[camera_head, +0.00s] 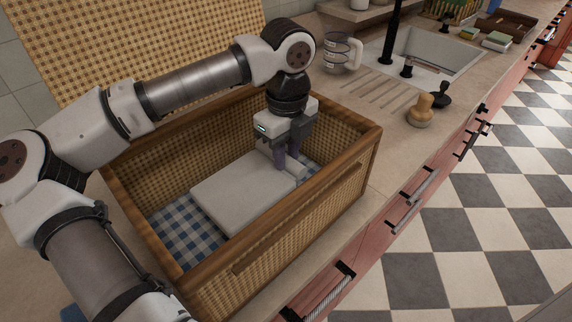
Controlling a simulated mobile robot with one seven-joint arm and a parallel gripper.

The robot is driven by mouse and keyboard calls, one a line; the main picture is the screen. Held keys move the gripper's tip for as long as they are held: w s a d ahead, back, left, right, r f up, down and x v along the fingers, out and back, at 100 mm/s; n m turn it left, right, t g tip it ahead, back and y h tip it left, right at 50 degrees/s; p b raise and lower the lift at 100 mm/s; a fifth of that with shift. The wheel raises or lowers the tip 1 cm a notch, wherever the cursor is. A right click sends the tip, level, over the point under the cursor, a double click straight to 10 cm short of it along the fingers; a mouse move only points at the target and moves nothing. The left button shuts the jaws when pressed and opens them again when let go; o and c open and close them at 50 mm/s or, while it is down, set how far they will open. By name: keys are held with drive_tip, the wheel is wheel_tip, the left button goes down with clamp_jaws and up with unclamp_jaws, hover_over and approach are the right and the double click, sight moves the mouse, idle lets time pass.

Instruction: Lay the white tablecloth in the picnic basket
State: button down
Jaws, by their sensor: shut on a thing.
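The white tablecloth (238,190) is a flat folded slab inside the picnic basket (300,225). It lies low in the basket, over the blue and white checked lining. I cannot tell whether it rests fully on the lining. The basket is woven wicker with a brown wooden rim, and its lid (150,45) stands open at the back. My gripper (288,168) points down inside the basket's right part. It is shut on the right end of the tablecloth. The fingertips are partly hidden against the cloth.
The basket stands on a counter (395,150) with red drawers below. The counter strip right of the basket is clear.

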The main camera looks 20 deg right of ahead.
sight(287, 170)
drive_tip(key=shift+f+p, duration=0.45)
drive_tip(key=shift+f, duration=1.95)
drive_tip(key=shift+f, duration=0.15)
drive_tip(key=c, duration=1.2)
unclamp_jaws()
wheel_tip(287, 170, up, 12)
drive_tip(key=shift+r+b, duration=0.2)
drive_tip(key=shift+b, duration=0.95)
